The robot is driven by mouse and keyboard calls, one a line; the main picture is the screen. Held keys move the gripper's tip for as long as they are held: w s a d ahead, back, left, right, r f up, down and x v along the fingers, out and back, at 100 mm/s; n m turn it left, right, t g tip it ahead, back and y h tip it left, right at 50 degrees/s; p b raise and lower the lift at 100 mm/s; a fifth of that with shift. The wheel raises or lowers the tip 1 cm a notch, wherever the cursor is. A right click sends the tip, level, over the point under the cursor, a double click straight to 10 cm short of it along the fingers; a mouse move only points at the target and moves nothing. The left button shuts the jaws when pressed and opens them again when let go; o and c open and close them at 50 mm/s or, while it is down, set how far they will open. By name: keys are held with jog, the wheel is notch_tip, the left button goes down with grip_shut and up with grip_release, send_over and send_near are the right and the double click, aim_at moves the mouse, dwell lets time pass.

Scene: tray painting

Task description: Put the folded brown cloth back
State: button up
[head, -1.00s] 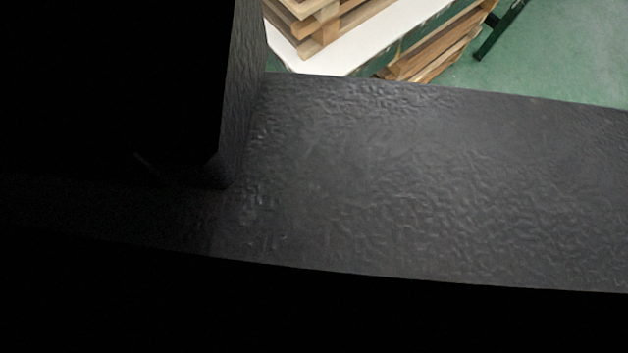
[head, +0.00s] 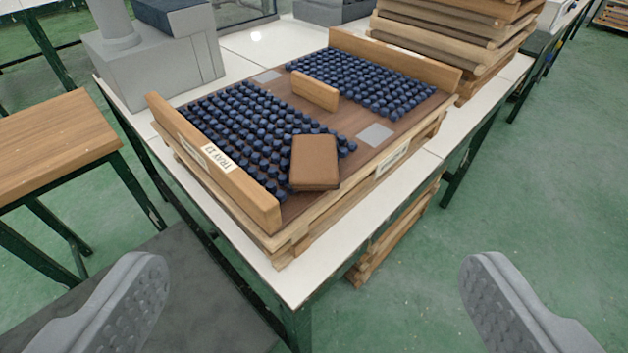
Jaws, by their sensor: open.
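The folded brown cloth (head: 315,160) lies on the near part of a wooden tray (head: 222,187) labelled as a tray with a number. It rests at the edge of a block of small dark blue pieces (head: 235,130) and partly covers some of them. My gripper (head: 315,300) is open and empty, with its two grey fingers wide apart at the bottom left and bottom right. It is well short of the tray and the cloth, with floor and the table corner showing between the fingers.
The tray sits on a white table (head: 290,280) with dark green legs. A grey machine (head: 150,60) stands behind left. Stacked wooden trays (head: 455,35) stand at the back right. A wooden-topped bench (head: 50,145) is at left. Green floor (head: 530,200) is clear at right.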

jog(key=w+g, duration=0.5)
jog(key=w, duration=0.7)
jog(key=g, duration=0.4)
send_near(314, 155)
jog(key=f, duration=0.1)
jog(key=w+f, duration=0.1)
jog(key=shift+a+f+g, duration=0.1)
jog(key=shift+f+g, duration=0.2)
jog(key=shift+f, duration=0.05)
jog(key=shift+w+x, duration=0.2)
jog(key=shift+x, duration=2.75)
jog(key=shift+r, duration=0.15)
jog(key=c, duration=1.1)
jog(key=shift+c, duration=0.2)
jog(key=shift+r, duration=0.1)
notch_tip(314, 155, up, 10)
